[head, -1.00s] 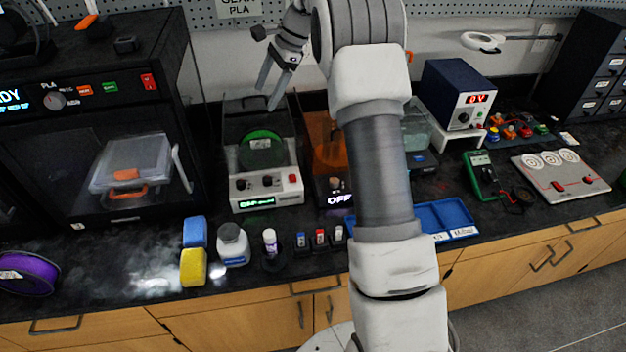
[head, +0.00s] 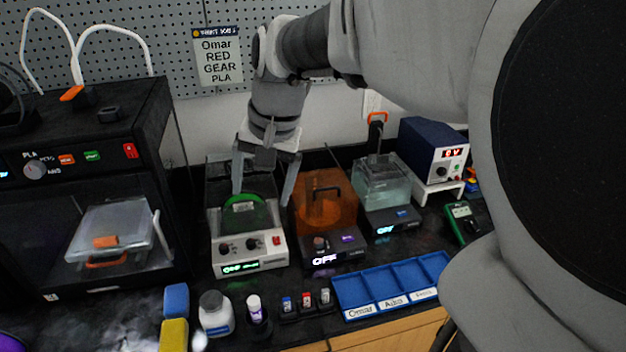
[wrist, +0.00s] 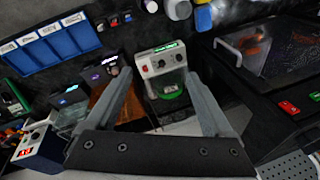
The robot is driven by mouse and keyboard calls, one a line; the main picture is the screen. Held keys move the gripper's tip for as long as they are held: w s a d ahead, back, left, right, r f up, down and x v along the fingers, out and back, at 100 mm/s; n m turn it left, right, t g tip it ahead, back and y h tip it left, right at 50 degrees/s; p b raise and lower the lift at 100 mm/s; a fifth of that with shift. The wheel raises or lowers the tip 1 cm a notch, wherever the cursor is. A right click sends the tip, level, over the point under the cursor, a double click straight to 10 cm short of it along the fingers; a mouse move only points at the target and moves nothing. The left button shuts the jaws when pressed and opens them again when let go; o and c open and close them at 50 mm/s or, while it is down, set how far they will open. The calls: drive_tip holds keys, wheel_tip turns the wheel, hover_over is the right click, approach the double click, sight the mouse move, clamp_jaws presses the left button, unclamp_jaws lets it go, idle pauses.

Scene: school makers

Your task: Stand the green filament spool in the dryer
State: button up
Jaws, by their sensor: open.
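The green filament spool (head: 243,213) is upright inside the dryer (head: 230,265), a box with a white front, two dark knobs, a red switch and a lit green display. In the wrist view the spool (wrist: 170,101) shows partly, just behind the dryer's front panel (wrist: 160,60). My gripper (head: 262,197) is open and empty, fingers pointing down above the back of the dryer. In the head view one finger appears over the spool's upper edge and the other to the right of the dryer. I cannot tell whether a finger touches anything. The spool's lower part is hidden.
An orange-covered box (head: 325,205) stands close on the dryer's right, then a clear tank (head: 383,185). A black printer (head: 90,150) stands on the left. Bottles (head: 215,315), sponges (head: 175,300) and a blue tray (head: 390,285) line the front. A pegboard wall (head: 290,50) is behind.

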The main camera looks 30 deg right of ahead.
drive_tip(key=s+f+n+t+h, duration=0.1)
drive_tip(key=s+n, duration=0.5)
drive_tip(key=s, duration=0.8)
drive_tip(key=shift+s+f+t+h, duration=0.2)
drive_tip(key=shift+s+t+h, duration=0.15)
drive_tip(key=shift+t, duration=0.55)
drive_tip(key=shift+c, duration=0.3)
